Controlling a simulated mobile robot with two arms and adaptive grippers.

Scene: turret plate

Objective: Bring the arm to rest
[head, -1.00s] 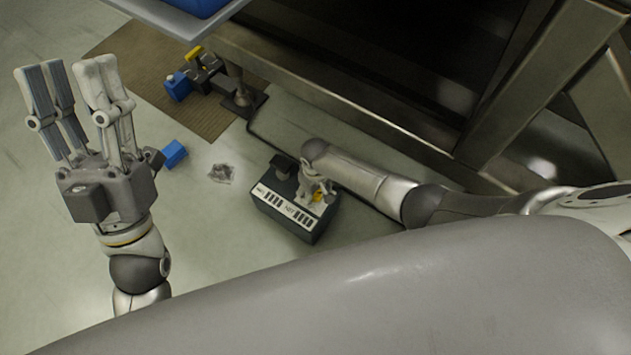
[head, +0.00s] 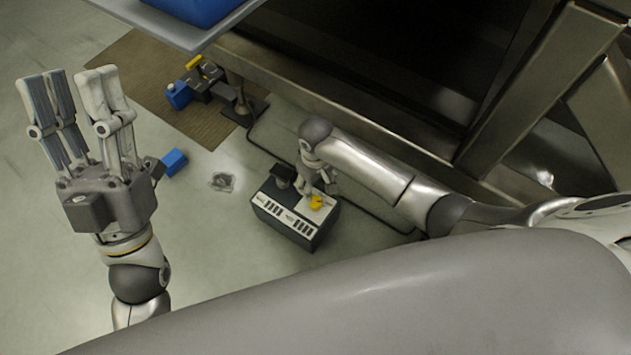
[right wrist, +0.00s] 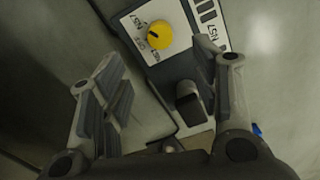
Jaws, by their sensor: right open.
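My left gripper (head: 78,120) is raised at the left of the head view, its fingers apart and nothing between them. My right arm reaches in from the right, and my right gripper (head: 318,183) is small and partly hidden by its own wrist above a dark box with a white labelled panel (head: 290,221). In the right wrist view my right gripper (right wrist: 160,95) is open and empty. A yellow knob (right wrist: 160,35) on the box's white panel shows beyond the fingertips, apart from them. The knob also shows in the head view (head: 316,202).
A blue block (head: 174,162) and a small grey patch (head: 222,182) are on the floor. A device with blue and yellow parts (head: 196,82) is on a brown mat (head: 138,62). A metal frame (head: 345,110) runs behind my right arm. Floor at the left is clear.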

